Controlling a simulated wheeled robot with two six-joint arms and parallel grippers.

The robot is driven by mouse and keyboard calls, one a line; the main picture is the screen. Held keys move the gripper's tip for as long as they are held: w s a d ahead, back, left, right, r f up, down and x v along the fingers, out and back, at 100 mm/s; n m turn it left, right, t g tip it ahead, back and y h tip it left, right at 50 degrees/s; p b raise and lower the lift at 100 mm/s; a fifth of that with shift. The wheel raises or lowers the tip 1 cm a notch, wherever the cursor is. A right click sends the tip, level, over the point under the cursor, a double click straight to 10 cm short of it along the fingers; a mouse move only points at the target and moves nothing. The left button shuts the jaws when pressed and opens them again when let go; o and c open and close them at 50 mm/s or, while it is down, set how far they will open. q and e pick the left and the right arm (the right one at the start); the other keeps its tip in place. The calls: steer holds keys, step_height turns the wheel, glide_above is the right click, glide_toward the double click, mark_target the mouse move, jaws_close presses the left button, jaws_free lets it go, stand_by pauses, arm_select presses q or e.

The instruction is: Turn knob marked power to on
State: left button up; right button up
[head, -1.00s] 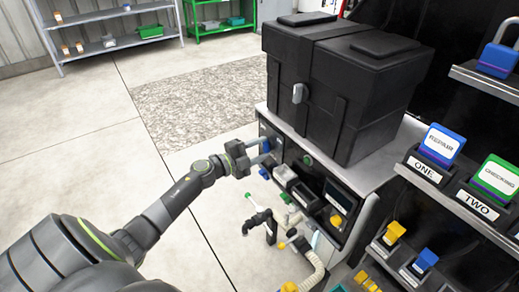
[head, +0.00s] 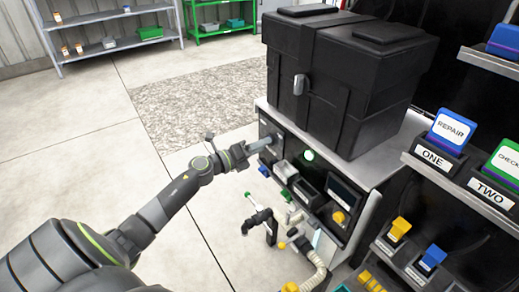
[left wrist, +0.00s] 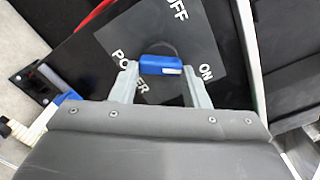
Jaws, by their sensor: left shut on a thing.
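The blue power knob (left wrist: 160,65) sits on a grey plate (left wrist: 195,40) marked OFF, ON and POWER in the left wrist view. A white mark on the knob is at its right end, on the side of the word ON. My left gripper (left wrist: 160,72) is shut on the knob, with one finger at each end of it. In the head view, my left gripper (head: 264,146) reaches the upper left of the dark front panel (head: 316,176), and its fingers hide the knob. My right gripper is not in view.
A large black case (head: 340,85) stands on top of the panel's cabinet. Black pipe fittings (head: 261,217) and a pale hose (head: 313,270) are below the panel. Shelves with a REPAIR card (head: 451,130) are at the right. The floor at left is open.

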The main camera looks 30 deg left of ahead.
arm_select(q)
steer(key=shift+f+m+b, duration=0.2)
steer(key=shift+m+b, duration=0.2)
steer(key=shift+m, duration=0.7)
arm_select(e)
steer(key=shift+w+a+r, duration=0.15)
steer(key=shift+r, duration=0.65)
arm_select(q)
steer(key=o, duration=0.9)
steer(key=shift+o, duration=0.4)
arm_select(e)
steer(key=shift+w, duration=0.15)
arm_select(q)
steer(key=shift+r, duration=0.1)
